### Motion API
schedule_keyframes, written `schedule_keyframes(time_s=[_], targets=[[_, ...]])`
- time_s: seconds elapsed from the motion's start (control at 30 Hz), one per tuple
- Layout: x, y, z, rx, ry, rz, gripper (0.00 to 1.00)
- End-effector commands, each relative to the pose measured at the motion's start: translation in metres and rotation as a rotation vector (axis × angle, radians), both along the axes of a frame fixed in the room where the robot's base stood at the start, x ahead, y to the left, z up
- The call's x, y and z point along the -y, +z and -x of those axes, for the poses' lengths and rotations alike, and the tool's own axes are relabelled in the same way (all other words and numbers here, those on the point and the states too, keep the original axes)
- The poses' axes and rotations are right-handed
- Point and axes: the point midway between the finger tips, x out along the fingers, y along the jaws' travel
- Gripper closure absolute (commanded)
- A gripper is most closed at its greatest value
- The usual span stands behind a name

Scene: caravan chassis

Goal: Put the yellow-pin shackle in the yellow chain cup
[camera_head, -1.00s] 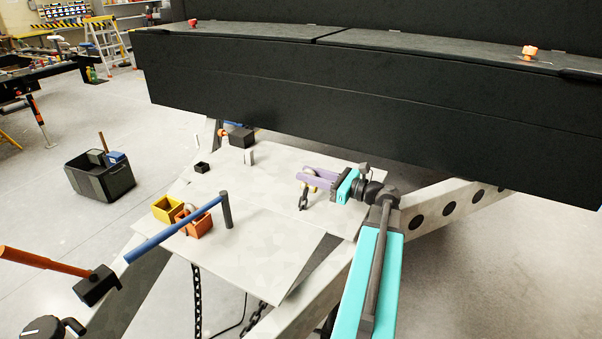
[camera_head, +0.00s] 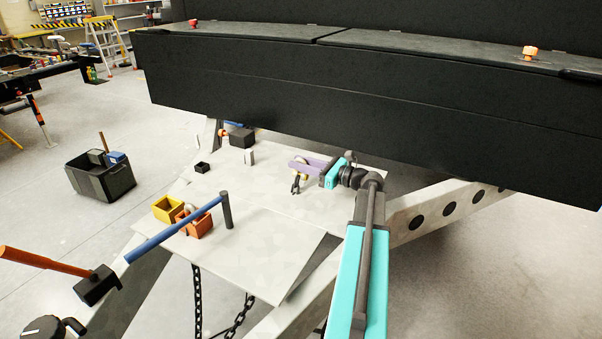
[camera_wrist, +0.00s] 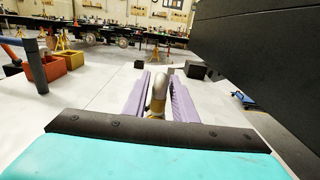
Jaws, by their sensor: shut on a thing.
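My gripper (camera_head: 302,165) has purple fingers shut on the yellow-pin shackle (camera_head: 298,172), with a short dark piece hanging below it over the pale plate. In the wrist view the grey shackle bow (camera_wrist: 162,82) stands between the fingers, with its yellow pin (camera_wrist: 156,108) partly visible below. The yellow chain cup (camera_head: 168,209) is on the plate to the left, well apart from the gripper. An orange cup (camera_head: 197,226) stands right beside it, with a grey shackle-like thing in it. Both cups show at the left of the wrist view, yellow (camera_wrist: 72,63) and orange (camera_wrist: 47,70).
A small black box (camera_head: 202,168) and a larger black block (camera_head: 241,137) lie behind. The long black body (camera_head: 330,110) rises behind the plate. Mid-plate is mostly clear.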

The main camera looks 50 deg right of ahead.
Motion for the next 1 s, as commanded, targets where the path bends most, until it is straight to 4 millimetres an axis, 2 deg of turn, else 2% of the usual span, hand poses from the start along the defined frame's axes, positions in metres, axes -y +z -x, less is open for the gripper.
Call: schedule_keyframes(time_s=[0.17, 0.5, 0.97, 1.0], targets=[[0.000, -0.003, 0.000, 0.001, 0.000, -0.001, 1.00], [0.001, -0.033, 0.001, 0.000, -0.002, -0.002, 1.00], [0.001, -0.037, 0.001, 0.001, -0.001, 0.000, 1.00], [0.001, -0.038, 0.001, 0.000, -0.001, 0.000, 0.73]])
